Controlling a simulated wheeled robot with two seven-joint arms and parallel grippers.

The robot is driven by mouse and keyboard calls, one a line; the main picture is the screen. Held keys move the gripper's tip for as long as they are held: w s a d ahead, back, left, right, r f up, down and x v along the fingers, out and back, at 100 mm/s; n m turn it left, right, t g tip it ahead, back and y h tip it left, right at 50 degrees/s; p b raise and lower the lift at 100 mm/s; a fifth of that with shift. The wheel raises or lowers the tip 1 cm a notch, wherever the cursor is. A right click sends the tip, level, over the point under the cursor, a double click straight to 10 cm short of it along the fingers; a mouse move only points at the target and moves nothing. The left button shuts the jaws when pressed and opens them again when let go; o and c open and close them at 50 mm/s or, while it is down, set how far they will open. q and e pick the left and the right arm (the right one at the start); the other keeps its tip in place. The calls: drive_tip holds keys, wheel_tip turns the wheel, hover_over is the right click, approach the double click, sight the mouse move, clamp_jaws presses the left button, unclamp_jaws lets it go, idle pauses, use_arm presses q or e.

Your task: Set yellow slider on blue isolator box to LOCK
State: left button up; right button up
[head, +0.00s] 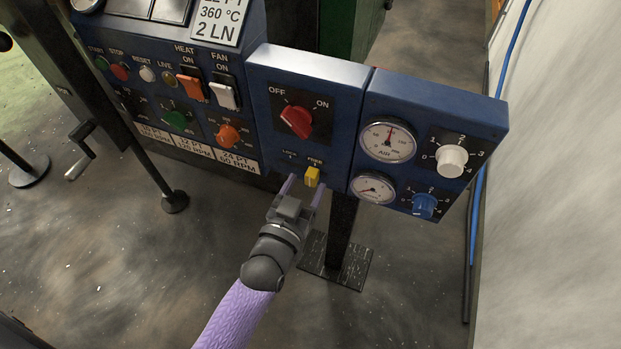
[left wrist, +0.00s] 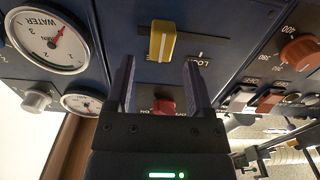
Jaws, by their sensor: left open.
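The yellow slider (head: 312,177) sits under the FREE mark at the lower edge of the blue isolator box (head: 340,88). The LOCK mark is to its left. In the left wrist view the slider (left wrist: 161,41) stands to the left of the LOCK lettering. My left gripper (head: 305,186) is open just in front of the box, with its two purple fingers either side of the slider in the picture. In the left wrist view the slider appears beyond the gap between the fingertips (left wrist: 159,64). I cannot tell any contact. My right gripper is not in view.
The box bears a red OFF/ON knob (head: 297,121). A gauge panel (head: 400,98) with a white knob (head: 452,161) and a blue knob (head: 424,205) adjoins on the right. A switch panel (head: 150,52) is on the left. A post base (head: 335,262) stands below.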

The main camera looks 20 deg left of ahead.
sight(312, 177)
use_arm(q)
drive_tip(key=shift+w+b, duration=0.35)
drive_tip(key=shift+w, duration=0.9)
clamp_jaws()
idle(0.4)
